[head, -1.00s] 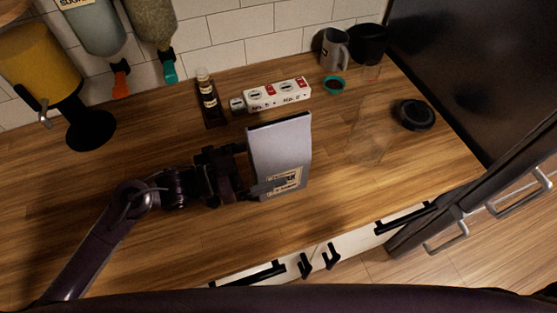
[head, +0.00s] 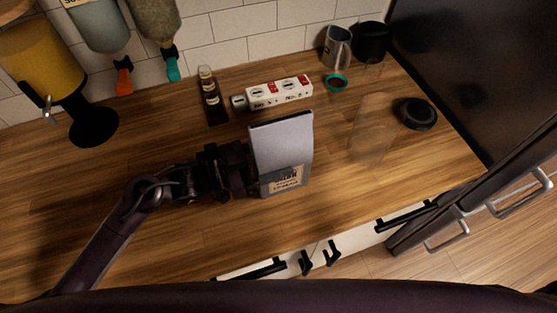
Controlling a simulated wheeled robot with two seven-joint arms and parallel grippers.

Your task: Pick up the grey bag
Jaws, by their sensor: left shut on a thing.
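The grey bag (head: 283,146) is a flat, light grey pouch with a dark top edge and a printed label low on its front. It is upright and slightly tilted, over the middle of the wooden counter. My left gripper (head: 252,170) comes in from the left and is shut on the bag's left side. I cannot tell whether the bag's bottom touches the counter. My right gripper does not show.
A clear container (head: 372,130), a black lid (head: 416,113) and a metal jug (head: 337,46) are to the right. The front counter is clear.

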